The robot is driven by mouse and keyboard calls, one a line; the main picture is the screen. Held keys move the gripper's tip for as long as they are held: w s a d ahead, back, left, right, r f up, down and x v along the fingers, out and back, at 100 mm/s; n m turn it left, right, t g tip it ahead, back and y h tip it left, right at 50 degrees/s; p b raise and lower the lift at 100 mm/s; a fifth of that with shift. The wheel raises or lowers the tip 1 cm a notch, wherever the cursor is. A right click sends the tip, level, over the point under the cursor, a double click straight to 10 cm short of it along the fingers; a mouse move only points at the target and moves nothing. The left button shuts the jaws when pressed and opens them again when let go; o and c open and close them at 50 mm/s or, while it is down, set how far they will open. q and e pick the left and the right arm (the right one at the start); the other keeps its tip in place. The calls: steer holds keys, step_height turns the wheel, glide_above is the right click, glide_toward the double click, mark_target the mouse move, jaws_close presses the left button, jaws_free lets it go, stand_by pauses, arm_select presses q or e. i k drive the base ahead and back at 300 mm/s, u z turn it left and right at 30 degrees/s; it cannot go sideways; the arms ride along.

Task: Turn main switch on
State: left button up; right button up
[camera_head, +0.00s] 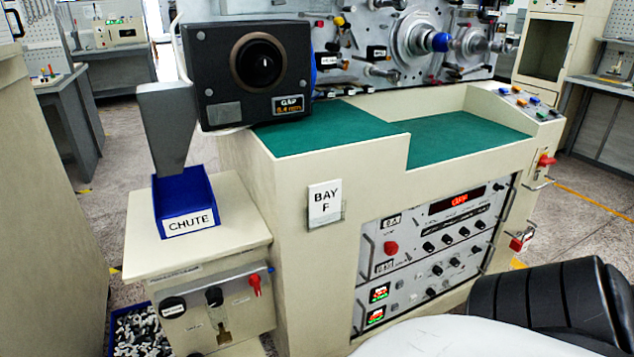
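No label reading main switch is legible, so I cannot tell which control it is. On the bench's right end a red handle (545,160) sticks out, with a second red part (518,243) lower down on a bracket. The front control panel (425,245) carries a round red knob (391,247), rows of black knobs and a lit red display (460,200) that seems to read OFF. Neither gripper shows. A black and white shape at the lower right may be part of me; it covers the panel's lower right area.
A black gap gauge box (235,110) stands on the green-topped bench (450,132). A blue chute bin (182,183) sits on the side cabinet (133,240), which has a red lever (254,285). A bin of small parts (140,330) is below. Open floor lies right (590,195).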

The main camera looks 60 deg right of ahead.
mark_target(544, 161)
steer(key=z, duration=3.55)
steer(key=i, duration=1.4)
steer(key=u, duration=0.4)
steer(key=i, duration=1.3)
steer(key=u, duration=0.85)
